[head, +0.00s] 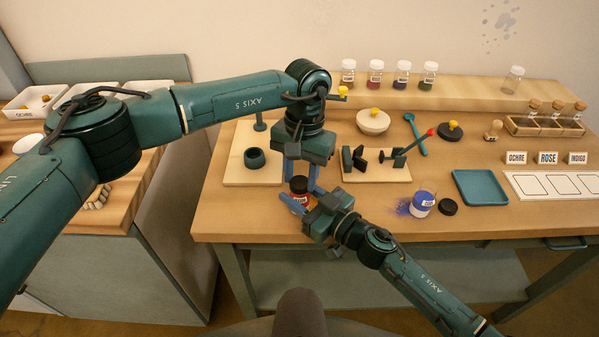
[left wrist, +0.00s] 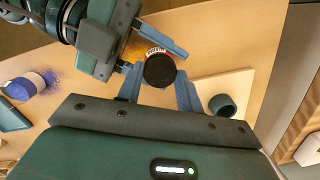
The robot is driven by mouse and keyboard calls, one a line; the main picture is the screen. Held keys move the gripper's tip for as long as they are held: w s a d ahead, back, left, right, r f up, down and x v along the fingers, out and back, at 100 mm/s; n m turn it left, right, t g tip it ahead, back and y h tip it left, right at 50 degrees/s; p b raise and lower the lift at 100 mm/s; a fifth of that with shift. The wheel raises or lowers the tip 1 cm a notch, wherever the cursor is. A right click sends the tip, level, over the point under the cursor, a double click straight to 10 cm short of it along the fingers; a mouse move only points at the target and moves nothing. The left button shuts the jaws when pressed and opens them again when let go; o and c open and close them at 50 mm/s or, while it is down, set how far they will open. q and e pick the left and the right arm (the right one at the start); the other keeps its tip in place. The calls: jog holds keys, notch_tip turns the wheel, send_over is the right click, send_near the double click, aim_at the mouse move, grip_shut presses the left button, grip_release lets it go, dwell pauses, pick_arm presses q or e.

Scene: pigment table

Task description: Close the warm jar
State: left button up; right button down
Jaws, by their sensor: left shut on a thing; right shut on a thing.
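The warm jar (head: 299,198) is a small jar with orange-red contents and a white label, near the table's front edge. A dark lid (left wrist: 159,71) sits at its top; I cannot tell how tightly it is seated. My left gripper (head: 302,180) comes from above, shut on the dark lid, with its fingers on either side in the left wrist view (left wrist: 160,90). My right gripper (head: 302,201) comes from the front right, shut on the jar body. Much of the jar is hidden by the fingers.
A board with a dark ring (head: 254,158) lies left, a clamp board (head: 376,172) behind right. A blue tray (head: 480,187) lies farther right.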

pick_arm(q)
jog(key=shift+m, duration=1.2)
jog(key=o, duration=1)
jog(key=shift+c, duration=0.2)
jog(key=shift+r, duration=2.3)
jog(key=shift+c, duration=0.5)
